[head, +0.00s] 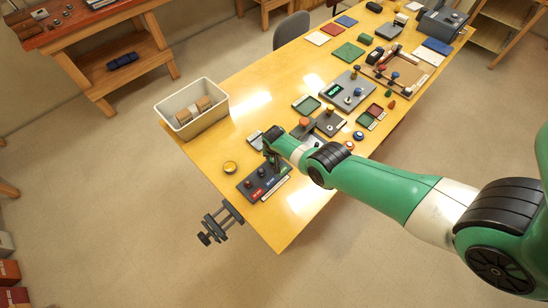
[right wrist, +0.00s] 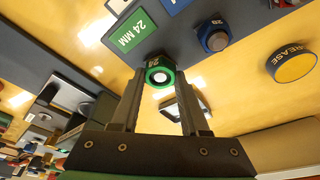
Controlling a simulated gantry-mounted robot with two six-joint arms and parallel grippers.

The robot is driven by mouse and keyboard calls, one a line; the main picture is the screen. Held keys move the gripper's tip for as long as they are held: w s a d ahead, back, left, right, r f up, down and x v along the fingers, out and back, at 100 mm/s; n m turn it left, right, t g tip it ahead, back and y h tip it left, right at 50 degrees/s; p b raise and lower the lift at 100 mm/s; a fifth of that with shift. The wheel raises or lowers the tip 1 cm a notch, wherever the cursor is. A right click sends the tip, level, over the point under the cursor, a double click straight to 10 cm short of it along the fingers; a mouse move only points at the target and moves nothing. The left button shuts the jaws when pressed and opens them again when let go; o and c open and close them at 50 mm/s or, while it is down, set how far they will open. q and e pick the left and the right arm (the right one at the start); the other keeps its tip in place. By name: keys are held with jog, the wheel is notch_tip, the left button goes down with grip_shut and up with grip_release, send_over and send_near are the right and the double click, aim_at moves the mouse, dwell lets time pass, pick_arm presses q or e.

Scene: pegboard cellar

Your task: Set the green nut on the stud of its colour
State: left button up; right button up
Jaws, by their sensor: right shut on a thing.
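My right gripper (right wrist: 160,85) is shut on the green nut (right wrist: 160,73), a green ring marked 24 with a pale hole, held between the fingertips in the right wrist view. In the head view my right gripper (head: 271,158) is over the far end of the dark stud board (head: 256,194), and the nut is hard to make out there. The board bears red, blue and green labels; the green label (right wrist: 130,33) reads 24 MM. A blue nut (right wrist: 215,36) sits on the board. The green stud is not clearly visible. I cannot tell whether the nut touches the board.
A yellow grease tin (head: 230,167) stands left of the board. A cream bin (head: 190,100) with brown rolls is behind it. A dark vise (head: 220,222) is at the table edge. Small devices crowd the table right of the gripper. The front yellow tabletop (head: 290,215) is clear.

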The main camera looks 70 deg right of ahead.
jog(key=shift+f, duration=0.2)
dwell(0.4)
jog(key=o, duration=1.5)
jog(key=shift+c, duration=0.2)
notch_tip(320, 180, up, 8)
jog(key=p, duration=0.8)
jog(key=shift+r, duration=0.1)
